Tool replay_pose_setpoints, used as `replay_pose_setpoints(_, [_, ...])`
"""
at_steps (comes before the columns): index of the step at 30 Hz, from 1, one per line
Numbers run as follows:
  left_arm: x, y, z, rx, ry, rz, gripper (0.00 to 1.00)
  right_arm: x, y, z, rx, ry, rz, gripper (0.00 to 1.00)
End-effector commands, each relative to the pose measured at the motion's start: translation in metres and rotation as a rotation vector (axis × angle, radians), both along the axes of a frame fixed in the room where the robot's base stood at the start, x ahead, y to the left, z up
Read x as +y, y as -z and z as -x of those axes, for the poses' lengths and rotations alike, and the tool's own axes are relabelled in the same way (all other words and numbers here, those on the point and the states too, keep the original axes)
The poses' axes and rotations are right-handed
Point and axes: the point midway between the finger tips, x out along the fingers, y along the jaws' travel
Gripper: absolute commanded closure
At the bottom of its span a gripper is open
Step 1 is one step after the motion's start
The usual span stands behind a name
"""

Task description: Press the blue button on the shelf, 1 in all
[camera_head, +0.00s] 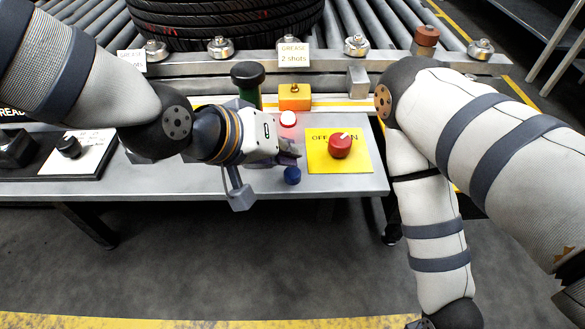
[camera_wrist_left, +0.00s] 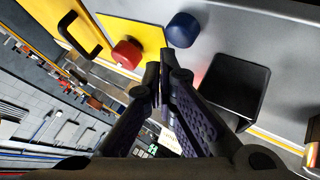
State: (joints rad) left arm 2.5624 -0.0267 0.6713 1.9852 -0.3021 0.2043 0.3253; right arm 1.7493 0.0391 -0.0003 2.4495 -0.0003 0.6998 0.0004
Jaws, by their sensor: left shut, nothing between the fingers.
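My left gripper (camera_head: 291,153) is just behind the blue button in the head view and covers part of the shelf. In the wrist view its fingers (camera_wrist_left: 163,75) are together and empty, with a visible gap between tips and button. My right arm hangs down at the right; its gripper is not clearly in view.
A red knob (camera_head: 340,146) stands on the yellow plate (camera_head: 318,160), right of the blue button. Tyres (camera_head: 225,20) lie on the rollers.

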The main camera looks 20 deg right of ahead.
Motion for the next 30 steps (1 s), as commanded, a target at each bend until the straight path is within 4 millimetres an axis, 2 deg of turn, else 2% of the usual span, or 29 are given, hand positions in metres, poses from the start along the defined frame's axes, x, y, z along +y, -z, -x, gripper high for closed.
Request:
replay_pose_setpoints(9, [0.0, 0.009, 0.0, 0.001, 0.001, 0.0, 1.0, 0.0, -0.001, -0.001, -0.002, 0.0, 0.0, 0.6])
replay_pose_setpoints(30, [0.0, 0.013, 0.0, 0.0, 0.0, 0.0, 1.0, 0.0, 0.0, 0.0, 0.0, 0.0, 0.0, 0.6])
